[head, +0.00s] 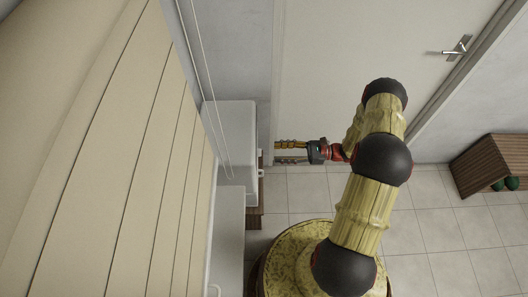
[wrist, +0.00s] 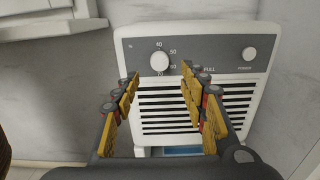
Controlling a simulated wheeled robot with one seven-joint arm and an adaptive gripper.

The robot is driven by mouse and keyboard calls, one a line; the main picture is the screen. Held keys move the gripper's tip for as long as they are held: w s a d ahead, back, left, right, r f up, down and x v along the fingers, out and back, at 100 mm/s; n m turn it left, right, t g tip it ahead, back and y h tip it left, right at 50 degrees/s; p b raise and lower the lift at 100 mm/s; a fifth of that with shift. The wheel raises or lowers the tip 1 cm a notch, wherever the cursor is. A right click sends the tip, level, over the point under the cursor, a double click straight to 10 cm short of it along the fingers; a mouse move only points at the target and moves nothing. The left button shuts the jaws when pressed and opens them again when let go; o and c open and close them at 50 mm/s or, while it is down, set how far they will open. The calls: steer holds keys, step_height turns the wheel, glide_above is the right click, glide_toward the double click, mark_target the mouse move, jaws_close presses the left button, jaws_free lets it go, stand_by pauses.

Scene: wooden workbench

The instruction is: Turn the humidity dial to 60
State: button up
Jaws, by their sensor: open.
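The humidity dial (wrist: 159,60) is a round white knob on the grey control panel of a white appliance (wrist: 120,48). Numbers ring it: 40 at the top, 50 at upper right, and smaller, blurred ones at the right and below. I cannot make out where the dial points. My gripper (wrist: 160,72) is open and empty, its two yellow fingers spread to the left and right below the dial, apart from it as far as I can tell. In the head view, my gripper (head: 277,152) points left at the front of the white appliance (head: 236,125).
A white power button (wrist: 249,53) and a FULL label sit right of the dial. Black vent slots (wrist: 165,112) lie below the panel. In the head view, a door (head: 330,60) stands behind my arm, and a wooden shelf (head: 490,160) is at the right.

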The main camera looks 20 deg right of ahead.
mark_target(259, 153)
steer(key=x, duration=0.6)
steer(key=shift+a, duration=0.25)
steer(key=shift+c, duration=0.9)
jaws_close()
steer(key=shift+m, duration=0.3)
steer(key=m, duration=1.1)
steer(key=shift+r+p, duration=0.15)
steer(key=shift+p, duration=0.25)
